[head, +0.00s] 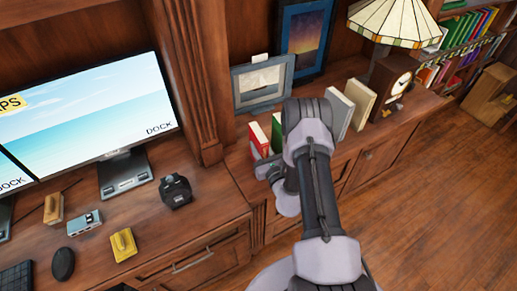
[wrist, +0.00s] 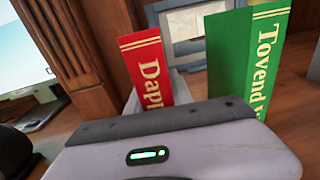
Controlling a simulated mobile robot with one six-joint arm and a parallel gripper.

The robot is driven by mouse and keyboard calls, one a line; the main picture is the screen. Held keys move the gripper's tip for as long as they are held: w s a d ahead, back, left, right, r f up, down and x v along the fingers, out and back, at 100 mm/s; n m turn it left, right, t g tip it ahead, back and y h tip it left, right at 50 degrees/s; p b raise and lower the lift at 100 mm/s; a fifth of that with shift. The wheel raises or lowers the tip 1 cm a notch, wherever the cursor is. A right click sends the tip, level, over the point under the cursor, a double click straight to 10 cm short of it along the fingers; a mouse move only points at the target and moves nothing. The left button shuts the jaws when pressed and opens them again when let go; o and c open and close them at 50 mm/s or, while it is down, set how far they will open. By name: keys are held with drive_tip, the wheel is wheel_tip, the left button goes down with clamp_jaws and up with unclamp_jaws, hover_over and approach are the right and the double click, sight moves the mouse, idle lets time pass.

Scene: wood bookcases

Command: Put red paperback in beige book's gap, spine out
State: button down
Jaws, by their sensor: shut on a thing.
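The red paperback (head: 259,139) stands upright on the low cabinet, its red spine with yellow lettering facing me in the wrist view (wrist: 142,72). My gripper (head: 268,168) is low at the red book's front and shut on it. Its fingertips are hidden, and its housing covers the book's lower part in the wrist view. A green book (head: 277,131) stands just right of the red one, also large in the wrist view (wrist: 240,60). The beige book (head: 359,101) stands farther right, beside a pale grey-white book (head: 339,112). My arm hides the shelf between green and pale books.
A framed picture (head: 262,82) stands behind the books. A clock (head: 392,85) and a stained-glass lamp (head: 397,22) stand right of the beige book. A wooden pillar (head: 186,70) and the desk with a monitor (head: 95,105) are at left. Floor at right is clear.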

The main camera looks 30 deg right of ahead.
wheel_tip(320, 180, up, 4)
drive_tip(key=shift+r+p, duration=0.1)
drive_tip(key=shift+p, duration=0.9)
approach(259, 138)
drive_tip(key=shift+s+d+f+p, duration=0.15)
drive_tip(key=shift+s+d+f, duration=0.25)
drive_tip(key=shift+s, duration=0.2)
drive_tip(key=shift+s+d+f+p, duration=0.1)
drive_tip(key=shift+s+d+f, duration=0.15)
drive_tip(key=shift+s+d, duration=0.25)
drive_tip(key=shift+s+d+f+p, duration=0.15)
drive_tip(key=shift+s+d+f, duration=0.2)
drive_tip(key=shift+s, duration=0.3)
